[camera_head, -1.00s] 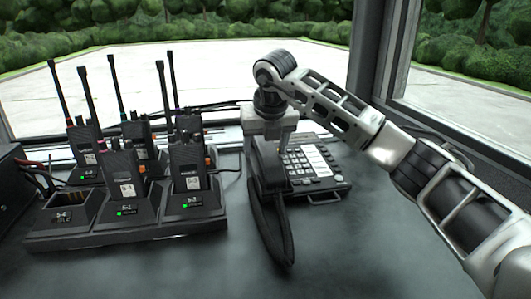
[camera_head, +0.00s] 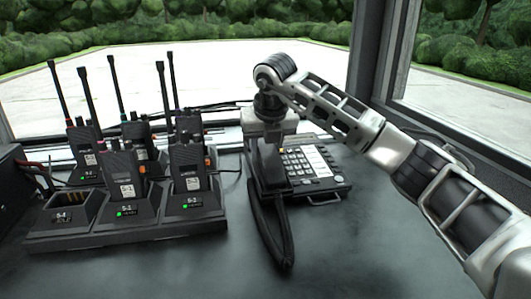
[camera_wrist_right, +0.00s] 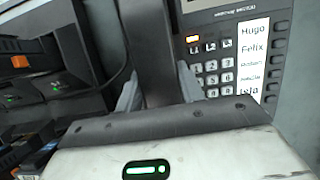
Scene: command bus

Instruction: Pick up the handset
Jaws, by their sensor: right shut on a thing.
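The black handset (camera_head: 267,172) is at the left side of the desk phone (camera_head: 316,160), which has a grey keypad and white label strip. My right gripper (camera_head: 269,145) is over the handset from above and shut on it. In the right wrist view the handset (camera_wrist_right: 153,48) runs between the two fingers of the gripper (camera_wrist_right: 158,88), with the phone's keypad (camera_wrist_right: 217,78) to its right. A black cord (camera_head: 272,235) hangs in a loop toward the front of the desk. I cannot tell whether the handset is clear of its cradle. My left gripper is not in view.
A charger rack (camera_head: 130,237) with several upright radios stands on the left; its front left slot is empty. A dark box (camera_head: 12,180) sits at the far left edge. Window posts (camera_head: 376,60) stand behind the phone. The desk front (camera_head: 340,260) is clear.

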